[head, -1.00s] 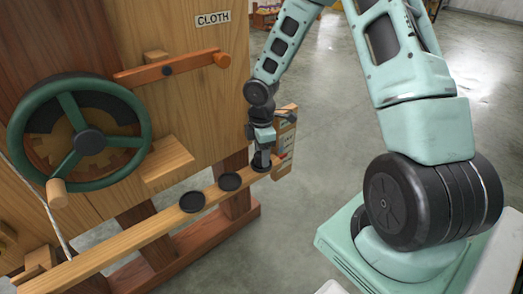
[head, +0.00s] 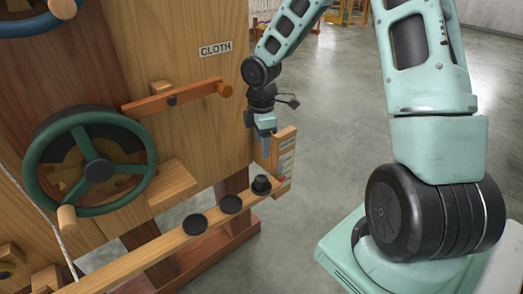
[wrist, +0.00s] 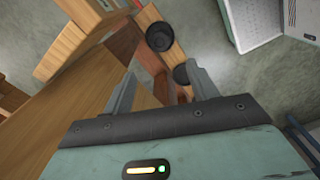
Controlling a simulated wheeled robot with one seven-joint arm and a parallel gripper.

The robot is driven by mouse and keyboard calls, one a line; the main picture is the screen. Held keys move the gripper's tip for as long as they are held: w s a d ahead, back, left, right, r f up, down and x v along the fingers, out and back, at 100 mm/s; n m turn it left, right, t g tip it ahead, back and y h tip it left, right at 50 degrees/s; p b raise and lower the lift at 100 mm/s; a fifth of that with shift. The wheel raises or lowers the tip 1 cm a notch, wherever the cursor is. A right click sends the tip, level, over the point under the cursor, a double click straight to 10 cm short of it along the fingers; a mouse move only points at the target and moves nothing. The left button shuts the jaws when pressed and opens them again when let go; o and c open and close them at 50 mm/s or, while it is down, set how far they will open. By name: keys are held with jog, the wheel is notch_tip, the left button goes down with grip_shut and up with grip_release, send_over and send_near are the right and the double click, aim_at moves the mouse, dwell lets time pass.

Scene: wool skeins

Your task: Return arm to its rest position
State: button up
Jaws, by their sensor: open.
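My gripper (head: 266,150) hangs from my arm just above the right end of the wooden rail, in front of a small upright wooden board. In the wrist view its two fingers (wrist: 163,88) stand apart with nothing between them. A black knob-like piece (head: 262,185) sits on the rail's right end, below the gripper and apart from it. My upper arm reaches across the top right of the head view.
Concrete floor (head: 330,120) lies open to the right.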

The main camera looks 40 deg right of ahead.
jog(key=shift+r, duration=0.6)
jog(key=s+a+r+m+t, duration=0.1)
jog(key=s+a+r+m, duration=0.25)
jog(key=s+m, duration=0.3)
jog(key=s+a+r+m+t, duration=0.25)
jog(key=s+r+m, duration=0.2)
jog(key=m, duration=0.35)
jog(key=s+a+r+n+g, duration=0.15)
jog(key=s+a+n, duration=0.25)
jog(key=s+a, duration=0.4)
jog(key=s+a+n+g, duration=0.2)
jog(key=s+a+n, duration=0.25)
jog(key=a, duration=0.65)
notch_tip(320, 180, up, 14)
jog(key=p, duration=1.3)
jog(key=shift+s+d+f+y+p, duration=0.25)
jog(key=shift+s+y+p, duration=0.05)
jog(key=shift+s+p, duration=0.05)
